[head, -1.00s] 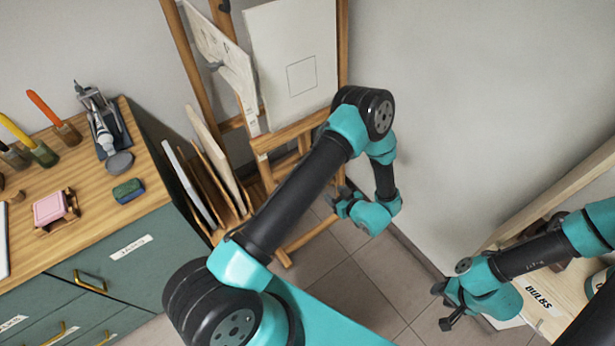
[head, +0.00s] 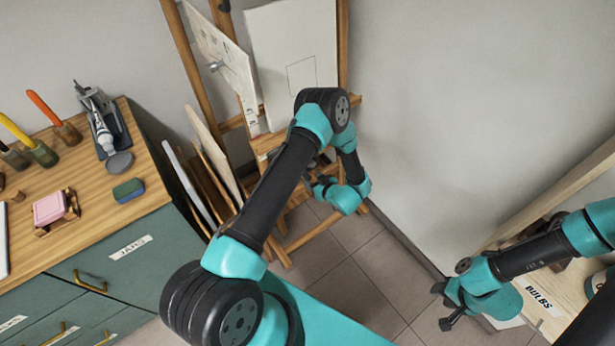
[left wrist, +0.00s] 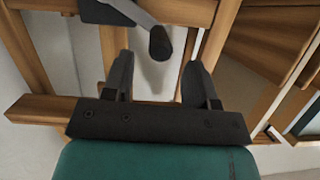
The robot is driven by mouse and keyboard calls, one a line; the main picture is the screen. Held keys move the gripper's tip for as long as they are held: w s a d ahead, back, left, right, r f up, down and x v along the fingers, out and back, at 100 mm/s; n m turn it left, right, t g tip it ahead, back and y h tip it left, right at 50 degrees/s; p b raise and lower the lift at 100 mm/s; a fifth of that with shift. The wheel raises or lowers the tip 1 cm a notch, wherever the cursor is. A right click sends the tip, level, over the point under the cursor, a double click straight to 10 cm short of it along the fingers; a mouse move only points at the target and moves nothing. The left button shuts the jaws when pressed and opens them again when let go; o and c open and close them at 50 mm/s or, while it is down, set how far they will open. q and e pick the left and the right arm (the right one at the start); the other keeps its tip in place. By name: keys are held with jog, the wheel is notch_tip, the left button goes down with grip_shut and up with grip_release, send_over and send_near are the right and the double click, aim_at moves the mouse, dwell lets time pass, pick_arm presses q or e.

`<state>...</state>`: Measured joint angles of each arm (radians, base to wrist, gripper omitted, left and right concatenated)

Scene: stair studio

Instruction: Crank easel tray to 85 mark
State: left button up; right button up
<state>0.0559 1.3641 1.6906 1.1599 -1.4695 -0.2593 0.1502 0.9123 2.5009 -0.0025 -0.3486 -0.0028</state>
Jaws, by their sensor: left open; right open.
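The wooden easel (head: 343,60) stands against the back wall with a white canvas (head: 300,70) on it. My left gripper (head: 318,186) is low in front of the easel, partly hidden by my arm. In the left wrist view my left gripper (left wrist: 158,66) is open. My right gripper (head: 447,306) is open and empty at the lower right, away from the easel.
A green cabinet (head: 120,255) with brushes and a pink block (head: 50,208) on top stands at the left. Boards (head: 190,188) lean between it and the easel. A wooden shelf with a "BULBS" label (head: 538,297) is at the right. Tiled floor (head: 350,270) between is clear.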

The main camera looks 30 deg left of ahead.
pick_arm(q)
jog(key=shift+x, duration=2.4)
jog(key=shift+s, duration=0.1)
grip_shut()
